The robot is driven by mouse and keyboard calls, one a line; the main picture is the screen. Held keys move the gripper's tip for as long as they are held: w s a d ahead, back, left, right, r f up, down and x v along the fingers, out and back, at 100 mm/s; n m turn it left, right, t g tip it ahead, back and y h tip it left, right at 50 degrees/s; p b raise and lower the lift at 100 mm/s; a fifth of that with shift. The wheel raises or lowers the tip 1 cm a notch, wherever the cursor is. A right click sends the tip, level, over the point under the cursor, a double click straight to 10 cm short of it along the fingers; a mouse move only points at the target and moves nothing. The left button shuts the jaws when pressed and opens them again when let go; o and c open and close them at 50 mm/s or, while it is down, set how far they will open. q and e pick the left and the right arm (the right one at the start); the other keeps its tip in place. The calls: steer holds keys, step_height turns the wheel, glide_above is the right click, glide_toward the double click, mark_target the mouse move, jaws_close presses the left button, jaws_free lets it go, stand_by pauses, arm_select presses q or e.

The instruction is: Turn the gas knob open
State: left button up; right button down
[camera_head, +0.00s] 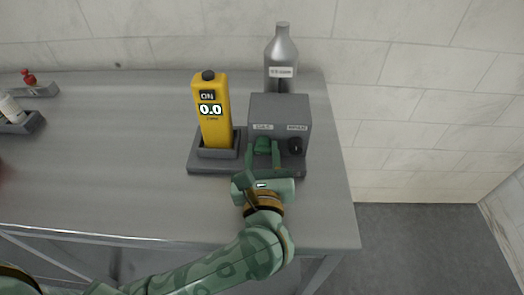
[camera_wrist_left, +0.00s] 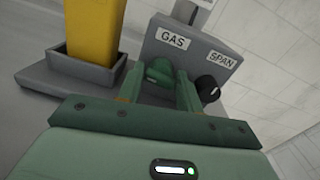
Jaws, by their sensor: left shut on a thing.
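The grey control box (camera_head: 280,112) stands on the metal bench and carries a GAS label and a SPAN label. The green gas knob (camera_head: 262,144) is on its front under the GAS label, and it also shows in the left wrist view (camera_wrist_left: 160,70). My left gripper (camera_head: 262,151) reaches it from the front, with one finger on each side, shut on the knob. The fingers hide part of the knob, and I cannot tell its turn angle. The black span knob (camera_head: 295,146) sits just right of the fingers. My right gripper is not in view.
A yellow meter (camera_head: 212,122) reading 0.0 stands in a grey holder (camera_head: 217,153) left of the box. A grey gas bottle (camera_head: 281,58) stands behind the box. Small items, including a red-topped one (camera_head: 30,78), lie far left. The bench (camera_head: 110,150) between is clear.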

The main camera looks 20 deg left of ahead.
arm_select(q)
steer(key=shift+r+m+p, duration=0.2)
steer(key=shift+m+p, duration=0.4)
steer(key=m+p, duration=0.9)
steer(key=m, duration=0.1)
steer(key=shift+d+f+t, duration=0.1)
steer(key=shift+t, duration=0.2)
steer(key=m+p, duration=0.3)
steer(key=shift+s+f+m, duration=0.1)
steer(key=shift+f+m, duration=0.05)
steer(key=shift+m, duration=0.25)
steer(key=shift+f+m+h+p, duration=0.1)
steer(key=shift+m+h+p, duration=0.2)
steer(key=shift+m+p, duration=0.5)
steer(key=shift+f+m, duration=0.1)
steer(key=shift+m, duration=0.5)
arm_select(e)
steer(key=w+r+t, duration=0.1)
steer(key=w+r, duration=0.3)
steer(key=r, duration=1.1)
arm_select(q)
steer(key=shift+f, duration=0.1)
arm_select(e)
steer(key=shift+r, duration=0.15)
arm_select(q)
steer(key=o, duration=0.8)
